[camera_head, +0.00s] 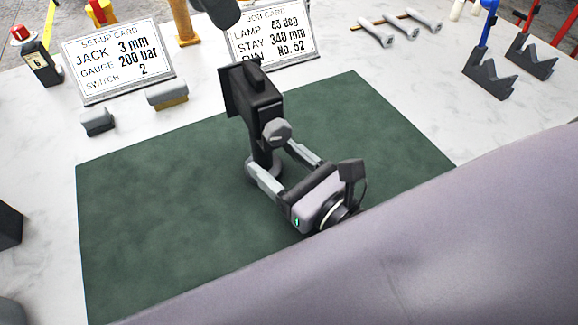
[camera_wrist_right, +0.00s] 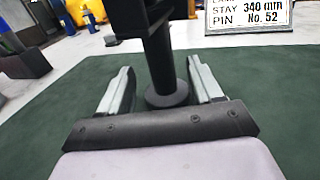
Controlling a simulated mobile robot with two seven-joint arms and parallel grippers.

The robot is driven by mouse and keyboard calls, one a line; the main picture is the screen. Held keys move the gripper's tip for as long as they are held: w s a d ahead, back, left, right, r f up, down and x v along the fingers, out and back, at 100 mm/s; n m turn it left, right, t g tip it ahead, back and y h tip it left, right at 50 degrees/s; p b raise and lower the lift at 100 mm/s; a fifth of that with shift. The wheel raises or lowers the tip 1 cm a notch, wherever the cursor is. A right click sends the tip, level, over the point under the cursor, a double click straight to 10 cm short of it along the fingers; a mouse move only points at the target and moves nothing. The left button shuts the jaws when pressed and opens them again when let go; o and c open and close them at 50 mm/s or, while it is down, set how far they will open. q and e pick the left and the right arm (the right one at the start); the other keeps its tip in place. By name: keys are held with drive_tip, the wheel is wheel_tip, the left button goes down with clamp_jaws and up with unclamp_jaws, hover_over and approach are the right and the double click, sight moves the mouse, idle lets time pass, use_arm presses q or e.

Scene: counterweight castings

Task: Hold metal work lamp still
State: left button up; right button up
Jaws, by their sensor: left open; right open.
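The metal work lamp stands upright on the green mat, with a black box-shaped head (camera_head: 255,92), a grey knob on its side, a dark post and a round base (camera_head: 250,170). My right gripper (camera_head: 271,158) is low over the mat, its pale fingers apart on either side of the post. In the right wrist view the post (camera_wrist_right: 160,55) rises between the open fingers, with visible gaps on both sides. The lamp's head is cut off at the top there. I do not make out my left gripper in either view.
The green mat (camera_head: 150,220) is mostly clear. Behind it stand a set-up card (camera_head: 118,62), a job card (camera_head: 268,35) and two small blocks (camera_head: 98,121). Bolts (camera_head: 376,33) and dark notched holders (camera_head: 490,78) lie at back right. A dark block (camera_head: 8,225) is at the left edge.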

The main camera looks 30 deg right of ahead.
drive_tip(key=shift+x, duration=2.4)
clamp_jaws()
use_arm(q)
drive_tip(key=shift+f, duration=0.1)
drive_tip(key=c, duration=0.7)
drive_tip(key=shift+a+f, duration=0.1)
drive_tip(key=shift+f, duration=0.1)
clamp_jaws()
drive_tip(key=n+h, duration=1.4)
drive_tip(key=n, duration=0.2)
approach(248, 74)
drive_tip(key=d, duration=0.7)
drive_tip(key=shift+w, duration=0.1)
